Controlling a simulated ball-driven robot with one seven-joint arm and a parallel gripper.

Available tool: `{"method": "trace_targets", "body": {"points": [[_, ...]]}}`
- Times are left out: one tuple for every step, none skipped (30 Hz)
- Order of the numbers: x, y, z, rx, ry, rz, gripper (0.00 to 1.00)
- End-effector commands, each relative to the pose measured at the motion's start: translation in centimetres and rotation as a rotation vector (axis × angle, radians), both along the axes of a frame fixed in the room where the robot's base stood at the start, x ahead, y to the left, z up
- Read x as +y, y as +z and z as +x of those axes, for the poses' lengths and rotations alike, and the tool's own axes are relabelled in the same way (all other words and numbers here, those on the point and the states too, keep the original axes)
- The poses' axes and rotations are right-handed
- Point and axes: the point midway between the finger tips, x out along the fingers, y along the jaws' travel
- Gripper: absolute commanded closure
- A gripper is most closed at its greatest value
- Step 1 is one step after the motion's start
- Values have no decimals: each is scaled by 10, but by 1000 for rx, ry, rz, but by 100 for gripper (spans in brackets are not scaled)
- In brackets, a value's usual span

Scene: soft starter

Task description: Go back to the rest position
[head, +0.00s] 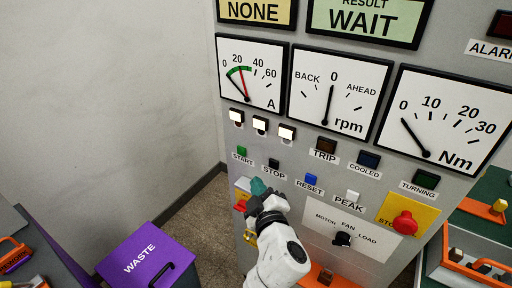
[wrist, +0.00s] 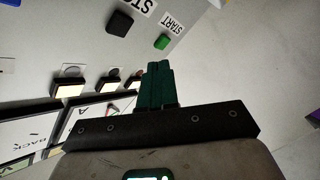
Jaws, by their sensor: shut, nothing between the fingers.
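My gripper (head: 259,187) has green fingers and shows in the head view in front of the lower left of the grey control panel (head: 232,150), below the STOP label. In the wrist view my gripper (wrist: 158,66) is shut, with its fingers together and nothing between them. The green START button (wrist: 162,41) and the black STOP button (wrist: 119,23) show beyond the fingertips there. In the head view the START button (head: 241,149) is above and left of my gripper. The fingers appear apart from these buttons.
A purple WASTE bin (head: 150,255) stands at the lower left. A red stop knob (head: 404,222) on a yellow plate and a black selector knob (head: 342,239) stick out of the panel. Bare floor (head: 205,225) lies left of the panel.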

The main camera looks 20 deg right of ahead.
Motion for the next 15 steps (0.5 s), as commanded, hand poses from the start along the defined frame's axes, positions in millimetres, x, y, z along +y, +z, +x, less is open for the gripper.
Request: {"method": "trace_targets", "body": {"points": [[0,0,0,0,0,0,100],[0,0,0,0,0,0,100],[0,0,0,0,0,0,100],[0,0,0,0,0,0,100],[0,0,0,1,-1,1,100],[-6,-4,-3,13,-17,13,100],[-12,-7,-7,27,-33,25,100],[-20,-13,-12,47,-55,42,100],[-32,-22,-20,80,-90,71,100],[-42,-29,-28,110,-120,99,100],[-54,-39,-38,146,-155,128,100],[-69,-53,-53,201,-205,176,100],[-80,-64,-66,247,-243,212,100],[-90,-76,-81,297,-281,250,100],[-101,-92,-101,365,-328,302,100]]}}
